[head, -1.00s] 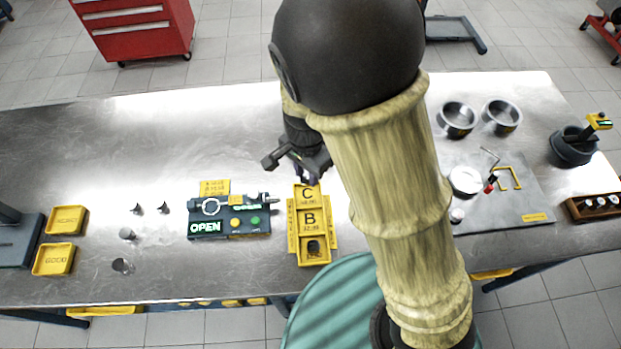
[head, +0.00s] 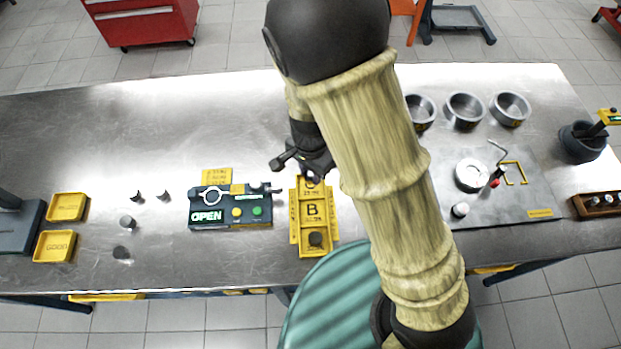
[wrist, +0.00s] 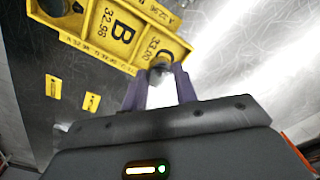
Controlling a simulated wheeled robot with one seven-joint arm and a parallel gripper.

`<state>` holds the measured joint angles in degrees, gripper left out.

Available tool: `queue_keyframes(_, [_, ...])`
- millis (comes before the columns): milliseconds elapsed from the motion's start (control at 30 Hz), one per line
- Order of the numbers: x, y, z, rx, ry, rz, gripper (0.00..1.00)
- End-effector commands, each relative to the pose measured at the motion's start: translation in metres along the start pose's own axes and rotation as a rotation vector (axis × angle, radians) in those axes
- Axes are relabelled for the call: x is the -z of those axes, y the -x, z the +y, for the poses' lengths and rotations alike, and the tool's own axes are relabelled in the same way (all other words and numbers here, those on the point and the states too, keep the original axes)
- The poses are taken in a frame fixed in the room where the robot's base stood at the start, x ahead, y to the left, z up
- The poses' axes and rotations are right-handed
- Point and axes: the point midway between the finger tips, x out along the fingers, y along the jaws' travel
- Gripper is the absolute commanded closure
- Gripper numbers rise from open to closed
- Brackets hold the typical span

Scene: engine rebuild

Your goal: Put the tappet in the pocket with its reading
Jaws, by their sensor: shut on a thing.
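The yellow pocket tray (head: 333,226) stands near the table's front edge. In the wrist view its pockets (wrist: 97,33) read B 32.98 and C 33.00. A dark tappet (head: 315,239) sits in the front pocket, below B; it also shows in the wrist view (wrist: 55,7). My gripper (wrist: 158,85) is shut on a small grey tappet (wrist: 158,71) at the tray's C end. In the head view my gripper (head: 311,176) is over the C pocket and covers part of it. I cannot tell whether the held tappet touches the pocket floor.
The gauge (head: 230,216) left of the tray shows OPEN, with a yellow card (head: 216,176) behind it. A grey plate with parts (head: 520,195) lies right. The rear left table is clear.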

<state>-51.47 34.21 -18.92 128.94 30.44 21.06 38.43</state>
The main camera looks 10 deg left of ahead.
Motion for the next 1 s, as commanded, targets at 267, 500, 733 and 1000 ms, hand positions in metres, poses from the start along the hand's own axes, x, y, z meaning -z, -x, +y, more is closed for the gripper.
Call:
queue_keyframes(267, [0.0, -0.001, 0.0, 0.001, 0.001, 0.0, 0.97])
queue_keyframes(500, [0.0, -0.029, 0.001, -0.002, -0.002, -0.002, 0.97])
queue_keyframes(733, [0.0, -0.037, 0.0, 0.001, 0.0, 0.0, 0.97])
queue_keyframes(1000, [0.0, -0.041, 0.0, 0.001, 0.0, -0.001, 0.69])
